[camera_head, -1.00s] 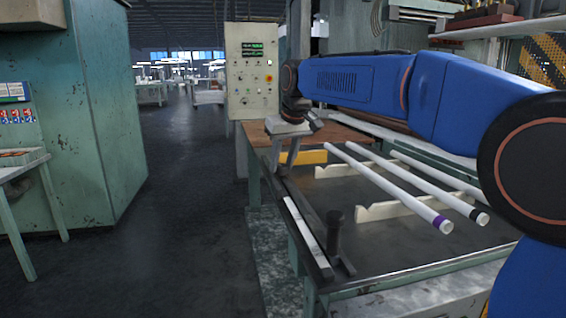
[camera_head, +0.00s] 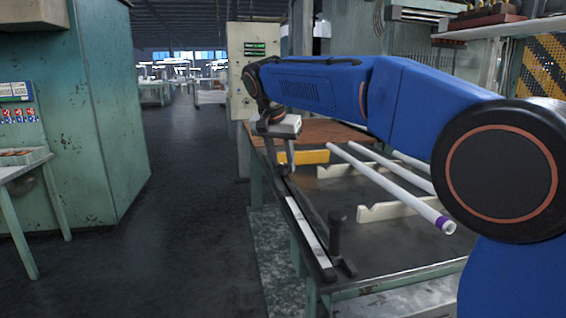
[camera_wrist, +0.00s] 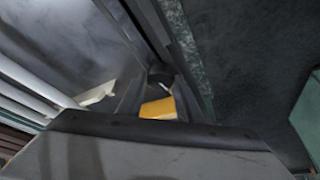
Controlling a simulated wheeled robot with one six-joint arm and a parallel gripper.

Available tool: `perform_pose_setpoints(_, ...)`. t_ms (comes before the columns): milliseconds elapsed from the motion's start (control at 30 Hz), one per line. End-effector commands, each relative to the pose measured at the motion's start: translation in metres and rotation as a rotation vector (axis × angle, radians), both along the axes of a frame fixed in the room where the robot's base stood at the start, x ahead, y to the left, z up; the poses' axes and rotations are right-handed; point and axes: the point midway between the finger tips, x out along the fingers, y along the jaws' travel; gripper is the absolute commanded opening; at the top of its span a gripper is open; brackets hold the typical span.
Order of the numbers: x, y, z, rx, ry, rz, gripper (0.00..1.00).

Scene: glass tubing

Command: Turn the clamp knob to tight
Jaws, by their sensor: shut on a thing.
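My gripper (camera_head: 284,166) points down at the far end of the dark rail along the table's left edge. Its jaws are shut on the clamp knob, which they mostly hide in the head view. In the wrist view a dark round part, apparently the knob (camera_wrist: 161,70), shows beyond the gripper body, with a small white mark beside it. I cannot read the knob's setting. The rail (camera_head: 313,223) carries a pale strip along its left side. A black upright post (camera_head: 335,232) stands at its near end.
White glass tubes (camera_head: 385,183) lie across cream notched supports (camera_head: 385,210) right of the rail; one has a purple band. A yellow block (camera_head: 311,157) lies close by my gripper, also visible in the wrist view (camera_wrist: 158,108). Open floor (camera_head: 200,220) lies left of the table.

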Motion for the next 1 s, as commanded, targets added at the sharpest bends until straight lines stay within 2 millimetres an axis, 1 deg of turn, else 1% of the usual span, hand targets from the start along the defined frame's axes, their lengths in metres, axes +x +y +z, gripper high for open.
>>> perform_pose_setpoints(200,0.0006,0.0011,0.0001,0.000,0.000,-0.106,0.10)
perform_pose_setpoints(367,0.0006,0.0014,-0.0001,0.000,0.001,-0.151,0.10)
perform_pose_setpoints(900,0.0004,0.0015,0.0001,0.001,0.001,-0.171,0.10)
perform_pose_setpoints(933,0.0004,0.0014,0.0002,0.001,0.001,-0.171,0.39)
perform_pose_setpoints(967,0.0004,0.0014,0.0002,0.001,0.001,-0.171,0.47)
perform_pose_setpoints(1000,0.0004,0.0015,0.0001,0.001,0.001,-0.171,0.51)
